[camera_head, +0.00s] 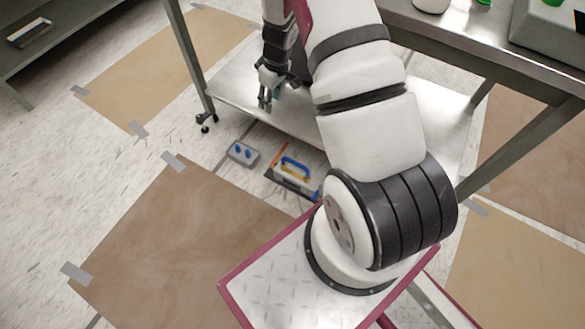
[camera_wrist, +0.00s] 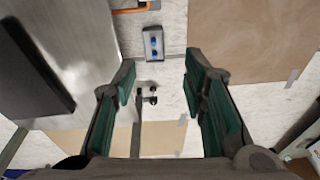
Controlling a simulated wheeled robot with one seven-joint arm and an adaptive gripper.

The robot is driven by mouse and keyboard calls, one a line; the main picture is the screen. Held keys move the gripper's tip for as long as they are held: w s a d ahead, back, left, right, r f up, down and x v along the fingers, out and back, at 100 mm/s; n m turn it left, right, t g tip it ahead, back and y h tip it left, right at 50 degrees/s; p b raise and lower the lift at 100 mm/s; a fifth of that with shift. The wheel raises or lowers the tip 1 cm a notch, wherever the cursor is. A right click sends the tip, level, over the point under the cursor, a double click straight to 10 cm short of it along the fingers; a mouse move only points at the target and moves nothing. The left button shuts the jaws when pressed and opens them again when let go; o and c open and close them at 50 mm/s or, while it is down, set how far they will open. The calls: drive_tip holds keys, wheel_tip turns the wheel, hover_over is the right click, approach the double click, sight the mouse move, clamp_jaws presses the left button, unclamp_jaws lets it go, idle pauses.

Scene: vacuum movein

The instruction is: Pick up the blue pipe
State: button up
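No separate blue pipe is clearly seen. Blue shows in two places on the floor in the head view: a curved blue handle (camera_head: 295,164) on a toolbox (camera_head: 290,181), and two small blue upright pieces (camera_head: 242,150) on a grey box (camera_head: 243,156). The grey box also shows in the wrist view (camera_wrist: 153,43), beyond and between my fingertips. My gripper (camera_head: 267,98) is by the metal table's lower shelf, up and right of the grey box in the picture. In the wrist view, my gripper (camera_wrist: 160,83) is open, with teal pads far apart and nothing between them.
The metal table's lower shelf (camera_head: 236,84) and its leg (camera_head: 188,55) are close to my gripper. A dark object (camera_wrist: 25,75) appears at left in the wrist view. Brown taped sheets (camera_head: 180,240) lie on the floor. An orange piece (camera_head: 279,155) is at the toolbox.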

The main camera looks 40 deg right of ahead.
drive_tip(key=g+h+b, duration=0.1)
drive_tip(key=g+b, duration=0.1)
drive_tip(key=b, duration=0.2)
hover_over(296, 162)
wheel_tip(296, 162, down, 22)
drive_tip(key=shift+n, duration=0.4)
drive_tip(key=f+b, duration=0.1)
drive_tip(key=f, duration=0.1)
drive_tip(key=f+b, duration=0.1)
drive_tip(key=f, duration=0.2)
drive_tip(key=f+b, duration=0.1)
drive_tip(key=f, duration=0.1)
drive_tip(key=shift+w+d+f, duration=0.15)
drive_tip(key=shift+d+f, duration=0.1)
drive_tip(key=shift+d, duration=0.05)
drive_tip(key=shift+a+f+b, duration=0.2)
drive_tip(key=shift+f+b, duration=0.55)
drive_tip(key=shift+f, duration=0.7)
drive_tip(key=shift+a+f+b, duration=0.15)
drive_tip(key=shift+f+b, duration=0.55)
drive_tip(key=shift+f, duration=0.75)
drive_tip(key=shift+r, duration=0.1)
clamp_jaws()
